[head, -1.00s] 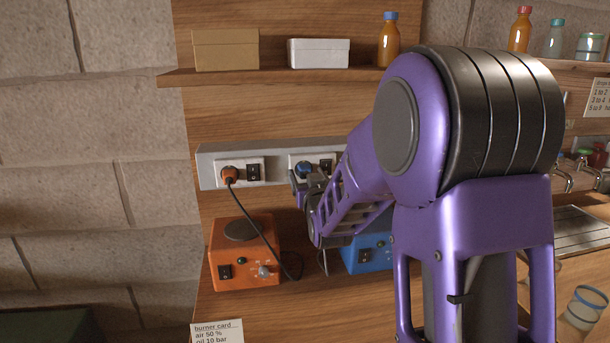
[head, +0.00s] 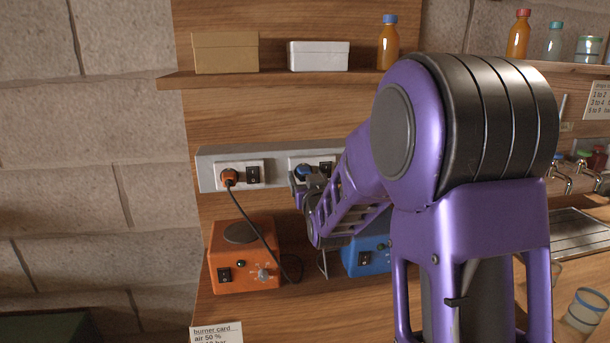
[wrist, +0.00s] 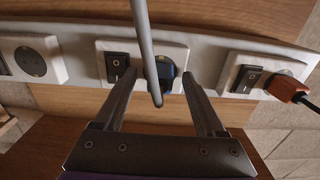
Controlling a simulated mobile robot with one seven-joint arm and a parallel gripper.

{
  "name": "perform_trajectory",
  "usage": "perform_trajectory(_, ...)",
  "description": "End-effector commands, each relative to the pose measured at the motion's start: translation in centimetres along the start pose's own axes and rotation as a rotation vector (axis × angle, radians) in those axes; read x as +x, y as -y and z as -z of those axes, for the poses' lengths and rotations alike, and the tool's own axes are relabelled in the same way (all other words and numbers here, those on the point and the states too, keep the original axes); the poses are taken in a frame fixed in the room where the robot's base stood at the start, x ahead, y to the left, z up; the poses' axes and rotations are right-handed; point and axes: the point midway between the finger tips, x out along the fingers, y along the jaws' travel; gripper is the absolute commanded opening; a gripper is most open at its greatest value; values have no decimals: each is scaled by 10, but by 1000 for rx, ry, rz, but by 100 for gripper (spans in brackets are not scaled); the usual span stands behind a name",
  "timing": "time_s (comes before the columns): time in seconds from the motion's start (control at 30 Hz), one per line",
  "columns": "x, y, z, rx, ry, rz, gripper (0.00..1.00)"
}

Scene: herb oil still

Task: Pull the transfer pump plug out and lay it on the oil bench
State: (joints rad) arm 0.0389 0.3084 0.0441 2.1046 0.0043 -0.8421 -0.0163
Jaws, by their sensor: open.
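A blue plug (head: 304,170) sits in the right socket of the wall strip, above a blue box (head: 367,256) with a switch. In the wrist view the blue plug (wrist: 165,71) is between the tips of my gripper (wrist: 160,78), which is open with a finger on either side. I cannot tell whether the fingers touch it. A grey rod-like thing (wrist: 147,50) crosses in front of the plug and hides part of it. In the head view my gripper (head: 306,185) is just below the plug and partly hidden by my arm. The wooden bench top (head: 312,290) lies below.
An orange plug (head: 229,177) with a dark cable is in the left socket, above an orange box (head: 243,262). Rocker switches (head: 253,174) sit beside the plugs. A shelf above holds a tan box (head: 225,53), a white box (head: 318,55) and a bottle (head: 388,42).

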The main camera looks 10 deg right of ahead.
Motion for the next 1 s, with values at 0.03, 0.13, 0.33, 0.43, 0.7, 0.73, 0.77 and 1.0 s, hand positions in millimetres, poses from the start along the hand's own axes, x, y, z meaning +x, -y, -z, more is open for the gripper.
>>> perform_trajectory(0.03,0,0,0,0,0,0,72)
perform_trajectory(0.13,0,0,0,0,0,0,72)
perform_trajectory(0.33,0,0,0,0,0,0,56)
perform_trajectory(0.43,0,0,0,0,0,0,38)
perform_trajectory(0.7,0,0,0,0,0,0,0)
perform_trajectory(0.73,0,0,0,0,0,0,0)
perform_trajectory(0.77,0,0,0,0,0,0,0)
perform_trajectory(1.0,0,0,0,0,0,0,0)
